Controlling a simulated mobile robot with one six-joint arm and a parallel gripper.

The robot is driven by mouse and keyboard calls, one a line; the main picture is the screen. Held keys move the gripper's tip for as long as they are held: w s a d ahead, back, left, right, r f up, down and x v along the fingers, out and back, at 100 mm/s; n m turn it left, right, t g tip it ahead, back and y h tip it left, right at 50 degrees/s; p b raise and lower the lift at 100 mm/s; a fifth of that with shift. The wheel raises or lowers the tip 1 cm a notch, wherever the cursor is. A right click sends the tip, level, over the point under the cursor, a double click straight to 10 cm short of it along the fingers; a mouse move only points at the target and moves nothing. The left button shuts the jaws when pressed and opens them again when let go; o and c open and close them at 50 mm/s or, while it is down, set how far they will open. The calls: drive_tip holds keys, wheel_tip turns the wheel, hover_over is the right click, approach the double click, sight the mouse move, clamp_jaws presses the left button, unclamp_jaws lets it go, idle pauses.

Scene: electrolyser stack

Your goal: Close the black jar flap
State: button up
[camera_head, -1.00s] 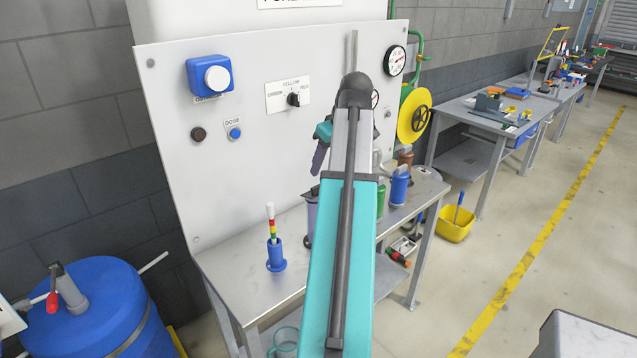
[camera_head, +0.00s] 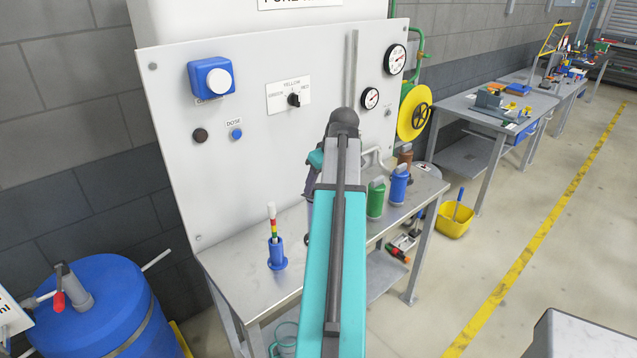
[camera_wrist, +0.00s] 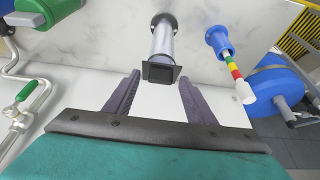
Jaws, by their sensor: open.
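In the wrist view, the black jar shows as a pale grey cylinder with a dark base ring (camera_wrist: 163,36) and a black square piece (camera_wrist: 160,72) at its near end. I take this piece to be the flap or lid; I cannot tell its angle. My gripper (camera_wrist: 159,84) is open, its two dark purple-grey fingers apart on either side of the black piece in the picture. No contact is visible. In the head view my arm hides nearly all of this jar, and only part of my gripper (camera_head: 311,184) shows beside the arm's end.
A green jar (camera_head: 376,202), a blue jar (camera_head: 398,188) and a brown jar (camera_head: 405,160) stand to the right on the metal bench (camera_head: 228,276). A blue holder with a striped stick (camera_head: 277,254) stands left. The upright panel (camera_head: 230,150) rises behind.

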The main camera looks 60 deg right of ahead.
drive_tip(key=shift+w+f, duration=0.1)
drive_tip(key=shift+f, duration=0.2)
drive_tip(key=c, duration=1)
drive_tip(key=shift+s+a+f+t+b, duration=0.25)
drive_tip(key=shift+f+t+b, duration=0.25)
drive_tip(key=shift+b, duration=0.6)
drive_tip(key=shift+c, duration=0.2)
drive_tip(key=s+f+t+h+b, duration=0.1)
drive_tip(key=t+b, duration=0.1)
drive_tip(key=b, duration=0.2)
drive_tip(key=shift+c, duration=0.2)
drive_tip(key=shift+o, duration=0.2)
drive_tip(key=o, duration=1)
drive_tip(key=shift+r, duration=0.1)
